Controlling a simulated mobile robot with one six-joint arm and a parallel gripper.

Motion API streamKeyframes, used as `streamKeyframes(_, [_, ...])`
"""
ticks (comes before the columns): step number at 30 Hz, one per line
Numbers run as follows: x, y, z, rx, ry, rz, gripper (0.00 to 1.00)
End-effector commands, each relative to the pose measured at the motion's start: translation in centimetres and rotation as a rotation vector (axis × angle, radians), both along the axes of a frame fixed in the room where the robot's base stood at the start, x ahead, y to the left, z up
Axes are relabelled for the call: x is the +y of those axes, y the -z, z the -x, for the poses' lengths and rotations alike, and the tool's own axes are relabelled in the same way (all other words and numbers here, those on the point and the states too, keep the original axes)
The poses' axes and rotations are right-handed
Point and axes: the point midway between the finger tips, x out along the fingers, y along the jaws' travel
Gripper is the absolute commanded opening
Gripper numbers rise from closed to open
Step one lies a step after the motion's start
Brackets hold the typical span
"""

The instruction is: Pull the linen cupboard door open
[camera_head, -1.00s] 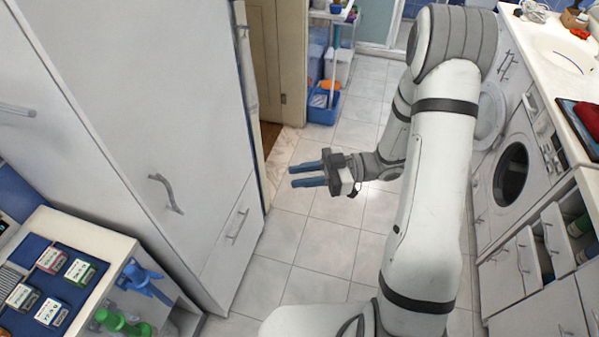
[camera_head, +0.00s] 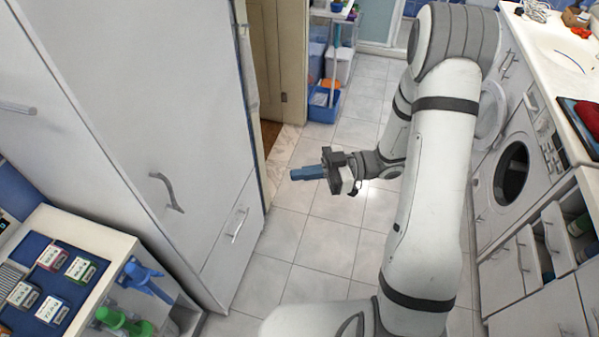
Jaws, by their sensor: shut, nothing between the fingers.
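The tall white cupboard (camera_head: 150,95) stands at the left, and its large door looks closed. A curved grey handle (camera_head: 167,191) is on the lower part of that door. A smaller panel below has its own handle (camera_head: 238,225). I cannot tell for certain which door is the linen cupboard's. My gripper (camera_head: 294,174) is right of the cupboard, over the tiled floor. Its blue fingers are together, empty, pointing left toward the cupboard and apart from every handle.
A low shelf unit (camera_head: 95,235) with small boxes and bottles stands at the lower left. A blue bucket (camera_head: 323,106) stands at the back. The tiled floor (camera_head: 310,240) between is clear.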

Motion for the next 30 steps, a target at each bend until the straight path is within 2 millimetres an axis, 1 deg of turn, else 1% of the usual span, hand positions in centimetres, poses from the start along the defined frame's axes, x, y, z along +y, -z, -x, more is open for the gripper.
streamKeyframes(23, [-0.08, 0.00, -0.02, 0.000, 0.002, 0.000, 0.00])
streamKeyframes(26, [-0.08, 0.00, -0.02, 0.000, 0.002, 0.000, 0.06])
streamKeyframes(30, [-0.08, 0.00, -0.02, 0.000, 0.002, 0.000, 0.18])
